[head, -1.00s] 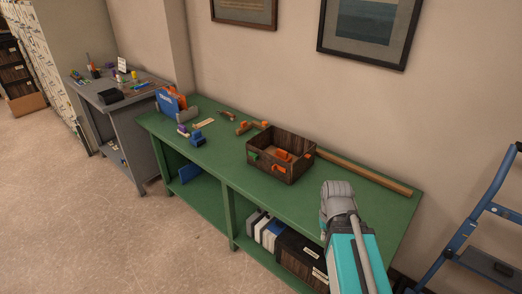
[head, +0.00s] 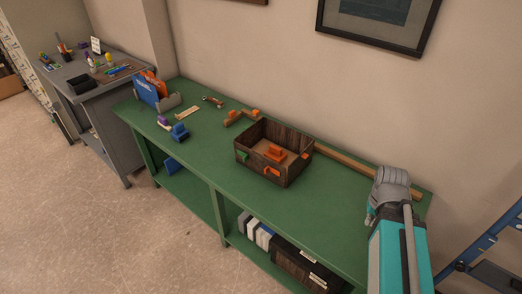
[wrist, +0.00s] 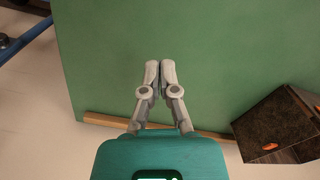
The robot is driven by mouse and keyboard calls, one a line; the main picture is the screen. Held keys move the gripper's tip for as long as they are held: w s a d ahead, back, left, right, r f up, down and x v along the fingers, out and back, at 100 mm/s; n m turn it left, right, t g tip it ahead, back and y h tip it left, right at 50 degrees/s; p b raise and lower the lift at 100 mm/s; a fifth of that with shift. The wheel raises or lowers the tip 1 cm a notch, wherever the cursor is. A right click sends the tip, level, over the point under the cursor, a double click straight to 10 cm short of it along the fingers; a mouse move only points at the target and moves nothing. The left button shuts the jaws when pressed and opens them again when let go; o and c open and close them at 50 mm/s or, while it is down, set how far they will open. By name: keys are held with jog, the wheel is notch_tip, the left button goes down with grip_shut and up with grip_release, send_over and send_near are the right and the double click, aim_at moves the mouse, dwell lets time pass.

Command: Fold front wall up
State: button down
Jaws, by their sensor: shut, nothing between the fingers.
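A dark brown wooden box (head: 262,169) stands on the green bench top, with orange and green fittings on its outer faces. An orange piece (head: 275,153) sits inside it. The side facing me looks upright in the head view, though its exact tilt is hard to tell. Part of the box (wrist: 272,128) also shows at the right edge of the wrist view. My gripper (head: 390,190) is over the right end of the bench, to the right of the box and clear of it. In the wrist view my gripper's fingers (wrist: 160,65) are together and empty.
The green bench (head: 200,155) has free room left of and in front of the box. A wooden strip (head: 345,163) runs along its back edge. Orange-and-wood parts (head: 240,117) and a blue item (head: 180,132) lie left. A blue ladder (head: 490,240) stands right.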

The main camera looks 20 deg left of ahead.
jog(key=shift+w, duration=0.2)
jog(key=w+a+r+n+t+h, duration=0.15)
jog(key=w+a+n, duration=0.35)
jog(key=a+n, duration=0.5)
jog(key=w+a+r+n+t+h, duration=0.15)
jog(key=w+a+n, duration=0.25)
jog(key=a+n, duration=0.5)
jog(key=s+a+r+n+t, duration=0.1)
jog(key=a+n, duration=0.3)
jog(key=a, duration=0.5)
jog(key=s+a+r+n+t, duration=0.1)
jog(key=a+n+t, duration=0.2)
jog(key=a, duration=0.6)
jog(key=s+a+r+n+t, duration=0.1)
jog(key=a+n+t, duration=0.1)
jog(key=a+n, duration=0.4)
jog(key=a, duration=0.4)
jog(key=shift+r, duration=0.4)
jog(key=shift+f, duration=0.1)
